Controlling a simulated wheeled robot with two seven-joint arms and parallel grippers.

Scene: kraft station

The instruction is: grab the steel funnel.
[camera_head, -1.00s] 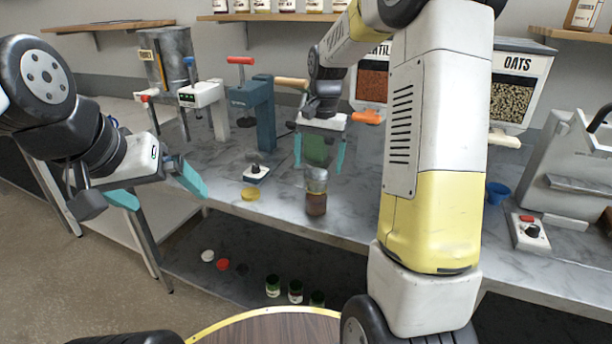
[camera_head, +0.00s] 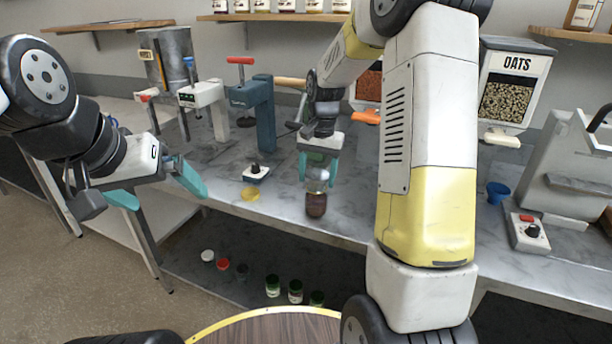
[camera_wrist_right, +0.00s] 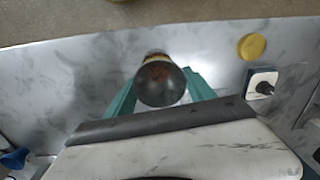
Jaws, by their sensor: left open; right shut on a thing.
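The steel funnel (camera_head: 317,184) sits upright on top of a small brown-filled jar (camera_head: 316,206) near the front edge of the bench. In the right wrist view, the funnel's round mouth (camera_wrist_right: 160,84) shows from above, with brown content seen inside. My right gripper (camera_head: 318,176) has its teal fingers on either side of the funnel and is shut on it. The fingers also flank the funnel in the right wrist view (camera_wrist_right: 160,92). My left gripper (camera_head: 160,194) is open and empty, off to the left, in front of the bench.
A yellow lid (camera_head: 250,194) and a small black-knobbed device (camera_head: 256,173) lie left of the jar. A teal press (camera_head: 256,108) stands behind them. A blue cup (camera_head: 497,192) and a grey machine (camera_head: 570,170) are at the right. Several jars and lids sit on the lower shelf.

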